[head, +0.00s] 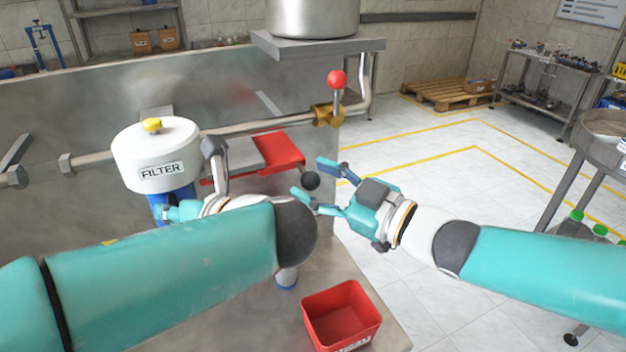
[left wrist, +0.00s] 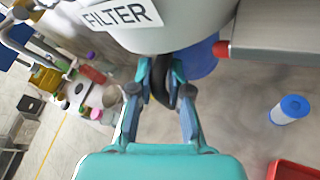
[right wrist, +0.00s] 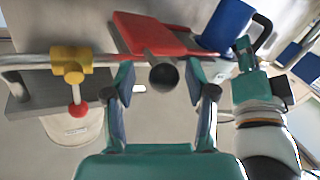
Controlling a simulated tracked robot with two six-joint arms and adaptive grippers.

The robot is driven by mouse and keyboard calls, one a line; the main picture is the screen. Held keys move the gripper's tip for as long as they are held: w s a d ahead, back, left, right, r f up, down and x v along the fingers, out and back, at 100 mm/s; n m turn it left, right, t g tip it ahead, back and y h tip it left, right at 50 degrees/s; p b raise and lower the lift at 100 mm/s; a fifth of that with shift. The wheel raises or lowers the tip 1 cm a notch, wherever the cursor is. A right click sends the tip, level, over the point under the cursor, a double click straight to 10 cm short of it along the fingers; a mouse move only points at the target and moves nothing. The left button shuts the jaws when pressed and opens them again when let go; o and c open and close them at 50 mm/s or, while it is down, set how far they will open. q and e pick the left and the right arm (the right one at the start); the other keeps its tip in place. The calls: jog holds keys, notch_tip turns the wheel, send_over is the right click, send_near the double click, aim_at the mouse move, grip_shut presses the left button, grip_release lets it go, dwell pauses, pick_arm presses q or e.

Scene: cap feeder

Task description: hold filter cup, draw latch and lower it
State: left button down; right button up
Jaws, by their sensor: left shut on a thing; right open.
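The white filter head (head: 156,155) with a yellow knob on top is on the left, with the blue filter cup (head: 157,203) under it. My left gripper (left wrist: 162,75) is shut on the cup's black handle (left wrist: 160,84); in the head view my arm hides much of the cup. The latch is a red plate (head: 278,152) beside the filter, with a black ball knob (head: 311,181). My right gripper (head: 308,183) is open with its fingers on either side of the knob. In the right wrist view the knob (right wrist: 164,77) shows between the fingertips, with gaps on both sides.
A pipe with a red-ball valve lever (head: 337,80) runs behind the latch. A red bin (head: 342,315) stands on the bench's front right corner. A white cartridge with blue ends (left wrist: 290,109) stands near the bin.

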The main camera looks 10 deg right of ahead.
pick_arm(q)
jog(key=shift+r, duration=0.1)
pick_arm(e)
jog(key=v, duration=1.1)
jog(key=shift+f, duration=0.1)
pick_arm(q)
jog(key=shift+f+b, duration=1.25)
jog(key=shift+f, duration=1.3)
pick_arm(e)
jog(key=shift+f, duration=1.2)
pick_arm(q)
jog(key=shift+s, duration=0.1)
jog(key=s+d+f, duration=0.1)
jog(key=s+d, duration=0.1)
jog(key=s, duration=0.7)
jog(key=shift+s+d, duration=0.25)
jog(key=shift+d, duration=0.15)
pick_arm(e)
jog(key=shift+r, duration=0.2)
